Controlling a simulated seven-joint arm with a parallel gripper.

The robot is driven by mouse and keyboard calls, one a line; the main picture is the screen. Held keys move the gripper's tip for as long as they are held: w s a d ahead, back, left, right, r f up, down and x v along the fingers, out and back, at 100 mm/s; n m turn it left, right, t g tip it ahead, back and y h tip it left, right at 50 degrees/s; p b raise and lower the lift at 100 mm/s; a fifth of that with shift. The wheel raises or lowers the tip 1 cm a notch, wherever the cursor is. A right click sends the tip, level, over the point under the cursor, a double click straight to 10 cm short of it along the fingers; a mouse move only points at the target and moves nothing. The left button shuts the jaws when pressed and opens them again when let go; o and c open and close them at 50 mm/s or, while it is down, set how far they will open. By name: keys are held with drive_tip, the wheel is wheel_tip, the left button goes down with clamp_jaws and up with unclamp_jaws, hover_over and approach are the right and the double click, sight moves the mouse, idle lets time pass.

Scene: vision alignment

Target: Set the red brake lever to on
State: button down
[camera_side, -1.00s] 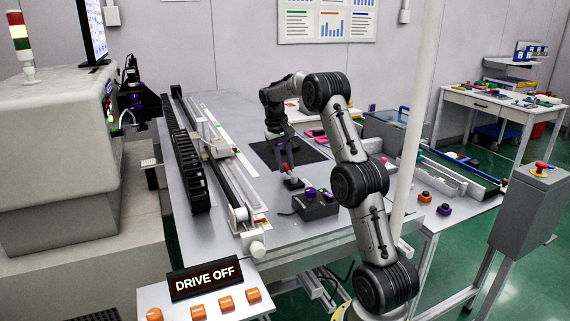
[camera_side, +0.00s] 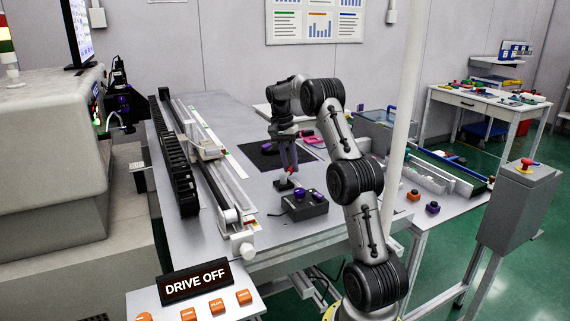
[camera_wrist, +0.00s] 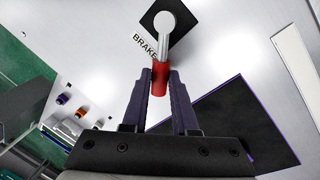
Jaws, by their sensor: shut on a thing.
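The brake lever has a red grip (camera_side: 290,172) on a metal stem, rising from a small dark base plate (camera_wrist: 180,22) on the grey table. In the side view it leans to the right of its base. My gripper (camera_side: 288,170) points down at the lever. In the wrist view, my dark fingers (camera_wrist: 159,80) are shut on the red grip (camera_wrist: 159,82) near their tips. The word BRAKE shows beside the base; no on or off mark is readable. A sign (camera_side: 195,281) at the front reads DRIVE OFF.
A black box with purple buttons (camera_side: 305,205) stands just in front of the lever. A long rail unit (camera_side: 212,170) runs along the left. A black mat (camera_side: 262,158) lies behind, and a white post (camera_side: 402,110) stands at right.

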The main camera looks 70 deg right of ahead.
drive_tip(key=m, duration=0.1)
drive_tip(key=s+m, duration=0.1)
drive_tip(key=m, duration=0.1)
drive_tip(key=s+m, duration=0.1)
drive_tip(key=shift+s+a+r+m+y, duration=0.1)
drive_tip(key=shift+s+a+m+y, duration=0.2)
drive_tip(key=shift+y, duration=0.1)
drive_tip(key=shift+s+a+m+t+y, duration=0.15)
drive_tip(key=shift+s+a+m, duration=0.15)
drive_tip(key=shift+m, duration=0.5)
drive_tip(key=shift+s+a+m+t+y, duration=0.15)
drive_tip(key=shift+s+m, duration=0.2)
drive_tip(key=shift+m, duration=0.45)
drive_tip(key=c, duration=0.7)
unclamp_jaws()
drive_tip(key=r, duration=0.4)
drive_tip(key=w+d+r, duration=0.1)
drive_tip(key=r, duration=0.8)
drive_tip(key=shift+w+d+r, duration=0.2)
drive_tip(key=shift+w+d, duration=0.2)
